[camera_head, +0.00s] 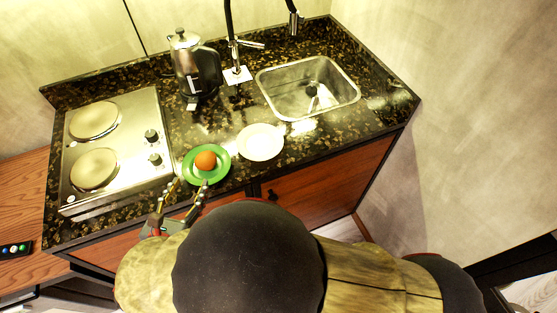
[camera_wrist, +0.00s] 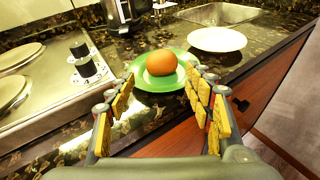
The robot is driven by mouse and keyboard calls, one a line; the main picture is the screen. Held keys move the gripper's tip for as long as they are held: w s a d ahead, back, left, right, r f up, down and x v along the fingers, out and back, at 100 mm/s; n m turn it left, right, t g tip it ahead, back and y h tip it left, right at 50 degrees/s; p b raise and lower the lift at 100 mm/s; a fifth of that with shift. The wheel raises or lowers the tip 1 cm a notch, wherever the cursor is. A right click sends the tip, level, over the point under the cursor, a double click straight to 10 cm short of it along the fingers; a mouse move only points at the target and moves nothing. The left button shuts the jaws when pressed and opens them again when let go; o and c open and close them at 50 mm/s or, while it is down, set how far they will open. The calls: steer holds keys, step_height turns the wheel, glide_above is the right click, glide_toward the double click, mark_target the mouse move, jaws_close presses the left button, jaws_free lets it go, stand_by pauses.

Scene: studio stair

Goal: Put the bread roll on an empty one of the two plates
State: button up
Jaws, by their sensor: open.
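A smooth, rounded orange-brown object (camera_head: 205,160) lies on the green plate (camera_head: 222,173). It also shows in the wrist view (camera_wrist: 161,62), on the same plate (camera_wrist: 145,82). I cannot tell for certain whether it is the bread roll; no other roll-like thing is in view. The white plate (camera_head: 260,142) is empty, just right of the green one, and shows in the wrist view (camera_wrist: 217,39). My gripper (camera_head: 187,188) is open and empty at the near side of the green plate. In the wrist view its fingers (camera_wrist: 160,80) stand either side of the plate's near part.
A two-plate hob (camera_head: 118,150) with knobs is left of the green plate. A kettle (camera_head: 192,68), tap (camera_head: 235,50) and sink (camera_head: 310,90) are behind the plates. The dark speckled counter (camera_head: 330,130) has free room at right.

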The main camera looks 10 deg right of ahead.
steer(key=w+r+n, duration=0.1)
steer(key=w+r+n+y, duration=0.1)
steer(key=w, duration=0.1)
steer(key=w+a+r+n+y, duration=0.1)
steer(key=w, duration=0.1)
steer(key=shift+w, duration=0.1)
steer(key=w+r+n+y, duration=0.4)
steer(key=w+r+n, duration=0.2)
steer(key=d+r+n+g+y, duration=0.35)
steer(key=d+r+n, duration=0.55)
steer(key=n, duration=0.5)
steer(key=s+d+f+n+g+h, duration=0.2)
steer(key=s+d+n, duration=0.6)
steer(key=d, duration=0.6)
steer(key=s+d+f+n+g+h, duration=0.1)
steer(key=s+d+n+g+h, duration=0.2)
steer(key=s+d+n, duration=0.6)
steer(key=s+d, duration=0.3)
steer(key=d, duration=0.2)
steer(key=shift+s+f, duration=0.35)
steer(key=shift+s, duration=0.05)
